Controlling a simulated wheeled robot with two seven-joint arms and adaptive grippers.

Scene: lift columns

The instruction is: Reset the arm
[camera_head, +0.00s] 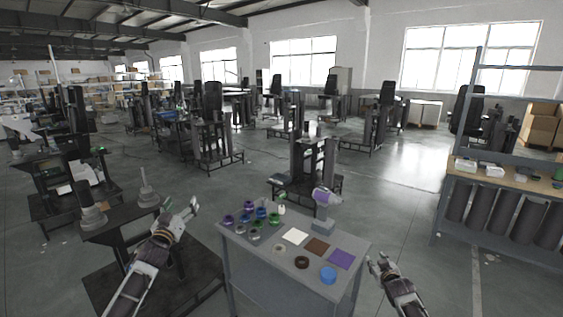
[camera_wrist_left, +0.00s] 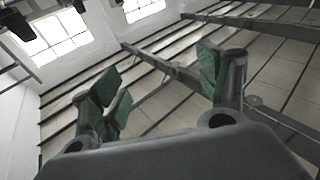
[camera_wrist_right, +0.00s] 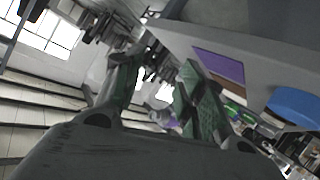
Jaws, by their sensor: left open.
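My left arm comes in from the lower left in the head view. Its gripper (camera_head: 191,207) is raised left of the grey table, open and empty. In the left wrist view its green-padded fingers (camera_wrist_left: 160,80) stand wide apart, with ceiling and windows behind them. My right gripper (camera_head: 378,261) is low, just off the table's right side. In the right wrist view its fingers (camera_wrist_right: 160,85) are apart with nothing between them. That view also shows the table's edge close by, with a purple square (camera_wrist_right: 220,68) and a blue round item (camera_wrist_right: 297,105).
The grey table (camera_head: 255,272) bears several small coloured pieces (camera_head: 255,217), flat squares, a tape-like ring (camera_head: 302,262), a blue disc (camera_head: 328,275) and a purple-headed device (camera_head: 324,199). A dark stand (camera_head: 125,215) is at left, a workbench (camera_head: 510,178) at right. Floor shows between table and workbench.

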